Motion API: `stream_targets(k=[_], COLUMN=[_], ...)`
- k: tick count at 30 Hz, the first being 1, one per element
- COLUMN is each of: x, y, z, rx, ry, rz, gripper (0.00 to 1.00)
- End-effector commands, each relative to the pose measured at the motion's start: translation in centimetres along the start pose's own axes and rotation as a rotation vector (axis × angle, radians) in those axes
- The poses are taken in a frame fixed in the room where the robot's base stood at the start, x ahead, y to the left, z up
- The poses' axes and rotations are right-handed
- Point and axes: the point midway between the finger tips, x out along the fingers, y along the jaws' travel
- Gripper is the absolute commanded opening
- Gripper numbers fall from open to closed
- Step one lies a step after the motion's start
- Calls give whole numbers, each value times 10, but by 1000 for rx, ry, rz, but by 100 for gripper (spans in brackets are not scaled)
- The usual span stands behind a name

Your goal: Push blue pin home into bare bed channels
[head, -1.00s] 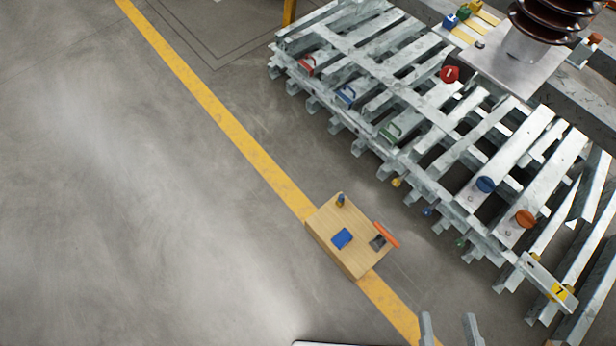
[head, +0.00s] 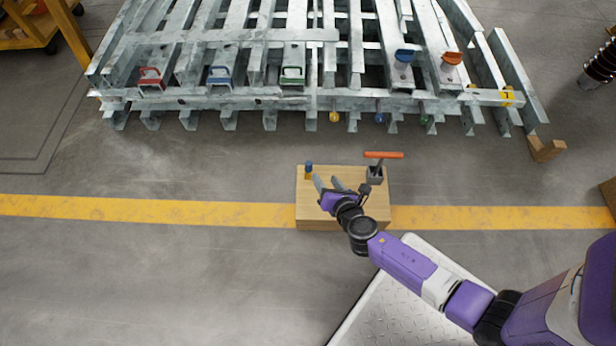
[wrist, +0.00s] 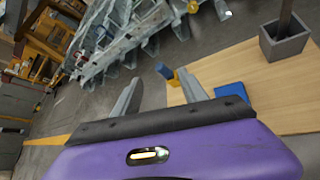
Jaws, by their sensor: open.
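A small blue pin (head: 379,118) sits on the front edge of the grey steel frame (head: 220,103), between a yellow pin (head: 334,116) and a green pin (head: 424,119). How deep the blue pin sits is too small to tell. The frame's long parallel channels (head: 357,45) run away from its front edge. My gripper (head: 328,183) is open and empty over the wooden box (head: 345,215), apart from the pins and nearer to me. In the wrist view, its spread fingers (wrist: 158,88) point past the box toward the frame.
On the box stand a blue-topped piece with a yellow base (head: 308,170) and an orange-handled tool (head: 383,155) in a grey holder (head: 375,176). A blue pad (wrist: 230,90) lies there.

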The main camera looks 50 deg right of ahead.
Motion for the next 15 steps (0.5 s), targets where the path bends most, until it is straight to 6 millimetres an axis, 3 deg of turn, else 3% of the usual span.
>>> stream_targets(k=[1, 6, 15], x=[31, 77, 107], y=[-4, 1, 5], z=[-17, -26, -26], rx=[-93, -344, -466], ry=[-29, -95, -128], rz=[-13, -59, -84], gripper=[51, 51, 51])
